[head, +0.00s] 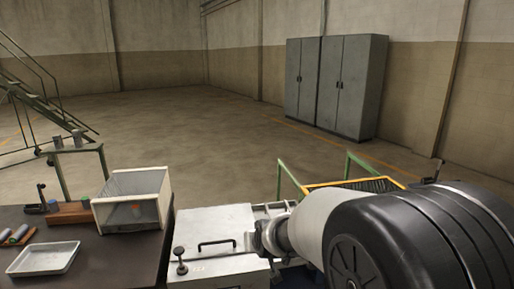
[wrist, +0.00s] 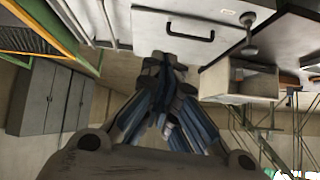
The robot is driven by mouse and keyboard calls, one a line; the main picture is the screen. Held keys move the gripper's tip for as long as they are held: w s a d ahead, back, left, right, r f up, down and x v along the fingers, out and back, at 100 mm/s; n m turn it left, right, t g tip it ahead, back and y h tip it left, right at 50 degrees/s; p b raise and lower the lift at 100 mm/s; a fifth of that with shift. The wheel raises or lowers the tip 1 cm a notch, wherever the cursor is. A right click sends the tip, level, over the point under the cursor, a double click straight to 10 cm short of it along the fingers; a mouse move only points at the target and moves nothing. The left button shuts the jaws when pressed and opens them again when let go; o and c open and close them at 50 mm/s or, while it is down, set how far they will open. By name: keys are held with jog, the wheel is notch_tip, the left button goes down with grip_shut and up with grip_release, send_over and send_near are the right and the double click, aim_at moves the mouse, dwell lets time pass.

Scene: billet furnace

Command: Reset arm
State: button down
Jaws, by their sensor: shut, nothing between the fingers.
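My gripper (wrist: 162,62) shows in the wrist view with its dark fingers drawn together and nothing between them. The wrist view is upside down. The gripper points toward a pale metal box top with a black handle (wrist: 190,32), and the picture does not show any contact. In the head view my arm reaches in from the lower right, large and close, and hides much of that corner. The gripper's fingers cannot be made out there. The box top (head: 225,222) lies just left of my arm in the head view.
A knobbed lever (head: 180,256) stands on the box's front left. A dark table (head: 110,258) at left carries a clear-fronted bin (head: 150,212) and a white tray (head: 43,258). A yellow-edged green frame (head: 350,183) lies behind my arm. Grey lockers (head: 357,85) stand beyond open floor.

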jog(key=s+d+r+g, duration=0.1)
jog(key=s+d+r, duration=0.45)
jog(key=s, duration=0.25)
jog(key=s+d+g+h, duration=0.1)
jog(key=s+d, duration=0.3)
jog(key=s, duration=1)
jog(key=s+d+r+m+g+h, duration=0.1)
jog(key=s+d, duration=0.4)
jog(key=s, duration=1)
jog(key=shift+d+m+g, duration=0.15)
jog(key=shift+m+g, duration=0.15)
jog(key=shift+g, duration=0.5)
